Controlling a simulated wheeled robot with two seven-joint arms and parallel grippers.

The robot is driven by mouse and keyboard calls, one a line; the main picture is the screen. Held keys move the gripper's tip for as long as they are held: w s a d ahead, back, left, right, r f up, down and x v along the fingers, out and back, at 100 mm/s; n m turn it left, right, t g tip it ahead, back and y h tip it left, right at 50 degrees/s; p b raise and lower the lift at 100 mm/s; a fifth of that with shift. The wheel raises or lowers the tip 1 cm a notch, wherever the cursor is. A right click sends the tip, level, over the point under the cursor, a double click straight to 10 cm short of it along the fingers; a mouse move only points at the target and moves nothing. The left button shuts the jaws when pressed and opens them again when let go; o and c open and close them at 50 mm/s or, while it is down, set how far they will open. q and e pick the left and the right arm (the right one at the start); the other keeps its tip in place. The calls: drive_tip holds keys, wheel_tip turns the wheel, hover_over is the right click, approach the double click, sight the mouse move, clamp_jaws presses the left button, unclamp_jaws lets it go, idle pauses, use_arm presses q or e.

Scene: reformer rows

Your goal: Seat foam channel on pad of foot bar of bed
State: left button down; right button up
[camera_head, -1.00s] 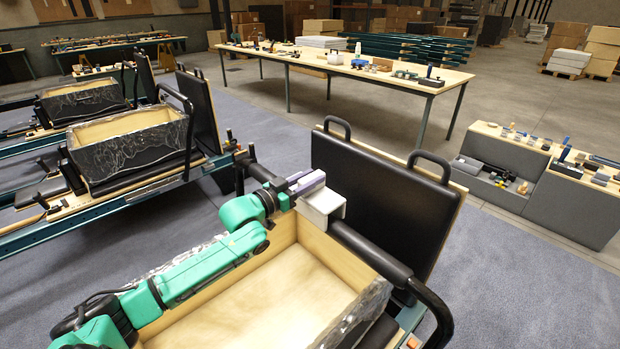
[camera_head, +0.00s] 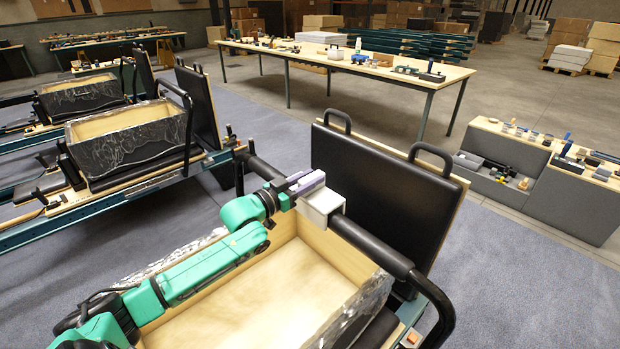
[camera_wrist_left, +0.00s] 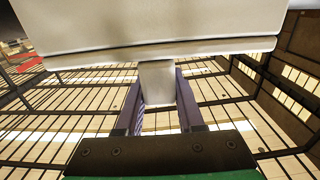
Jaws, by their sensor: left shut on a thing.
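The white foam channel (camera_head: 320,204) is at the black padded foot bar (camera_head: 370,243) of the nearest bed. The bar comes out on both sides of the channel; whether the channel is fully down on the pad cannot be told. My left gripper (camera_head: 307,183), with purple fingers, is shut on the channel from the left. In the left wrist view, the channel (camera_wrist_left: 155,35) spans the top, and its narrow tab is between the fingers (camera_wrist_left: 158,88). The channel hides the bar in the wrist view. My right gripper is not in view.
An open wooden box (camera_head: 270,285) lies under my left arm. A black padded board (camera_head: 375,190) with two handles stands behind the bar. Other beds (camera_head: 125,140) are at left, a long table (camera_head: 340,62) at the back, grey boxes (camera_head: 560,195) at right. Carpet at right is clear.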

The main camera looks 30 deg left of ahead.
use_arm(q)
drive_tip(key=shift+f+b, duration=0.45)
drive_tip(key=shift+f, duration=0.3)
drive_tip(key=shift+c, duration=2.2)
unclamp_jaws()
drive_tip(key=shift+s+a+f, duration=0.1)
drive_tip(key=shift+s+a, duration=0.05)
drive_tip(key=shift+s, duration=0.4)
drive_tip(key=p+v, duration=0.1)
drive_tip(key=v, duration=1.2)
drive_tip(key=shift+s+p, duration=0.2)
drive_tip(key=shift+p, duration=0.1)
drive_tip(key=shift+a, duration=0.1)
